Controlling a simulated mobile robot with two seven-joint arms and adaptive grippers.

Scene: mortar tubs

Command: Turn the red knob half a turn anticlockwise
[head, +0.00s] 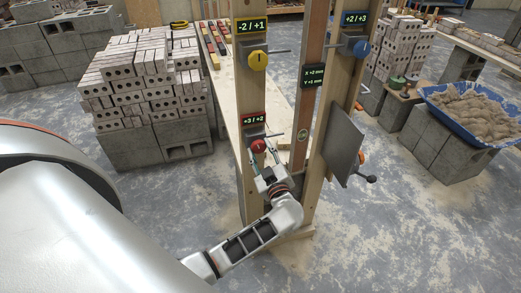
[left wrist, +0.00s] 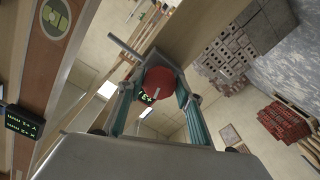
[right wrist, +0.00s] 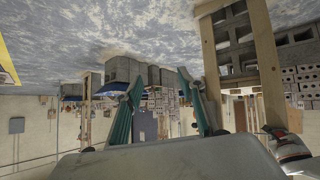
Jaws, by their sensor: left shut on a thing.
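The red knob (head: 258,146) sits on the lower part of the left wooden post, under a small display reading +3 / +2 (head: 254,119). My left gripper (head: 262,158) reaches it from below and is shut on it. In the left wrist view the red knob (left wrist: 159,81) lies between the two green-sided fingers, with a pale mark on its face. A metal bar sticks out beside the knob. My right gripper (right wrist: 157,100) shows only in the right wrist view; its fingers are apart with nothing between them.
A yellow knob (head: 257,60) with a display reading -2 / +1 is higher on the same post. A blue knob (head: 361,48) is on the right post, above a grey plate (head: 342,152). Brick stacks (head: 145,75) stand left; a blue tub of mortar (head: 475,112) stands right.

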